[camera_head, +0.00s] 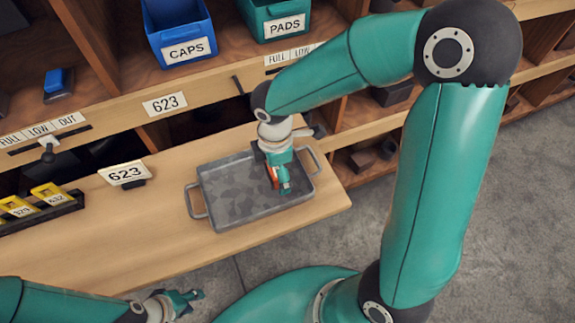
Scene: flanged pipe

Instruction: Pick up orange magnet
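A small orange piece (272,176), which looks like the orange magnet, shows at the left side of my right gripper (282,187). Most of it is hidden by the fingers. The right gripper points down over the right part of a grey metal tray (228,212). I cannot tell whether its fingers are closed on the orange piece or only beside it. My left gripper (188,299) is low in the picture, in front of the table and well away from the tray. Its fingers look apart and empty.
The tray has two side handles and stands on a wooden table (125,235). Behind is a shelf with a blue CAPS bin (180,32) and a green PADS bin (275,18).

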